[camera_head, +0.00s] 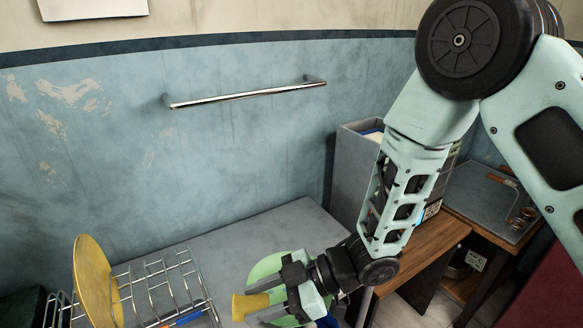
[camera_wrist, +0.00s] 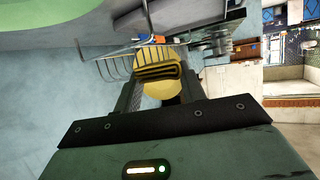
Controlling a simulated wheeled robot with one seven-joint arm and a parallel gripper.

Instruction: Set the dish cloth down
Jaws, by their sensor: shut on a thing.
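The dish cloth (camera_head: 250,305) is yellow and is held between the fingers of my gripper (camera_head: 272,298), which is shut on it. In the wrist view the cloth (camera_wrist: 160,72) shows as a folded dark-yellow bundle between the fingertips (camera_wrist: 158,82). In the head view my gripper is low in front, over or beside a green plate (camera_head: 262,268) that it partly hides. I cannot tell how high the cloth is above the grey counter (camera_head: 250,234).
A wire dish rack (camera_head: 165,285) with an upright yellow plate (camera_head: 92,280) stands left of my gripper. A metal rail (camera_head: 245,94) is on the blue wall. The counter behind the rack is clear.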

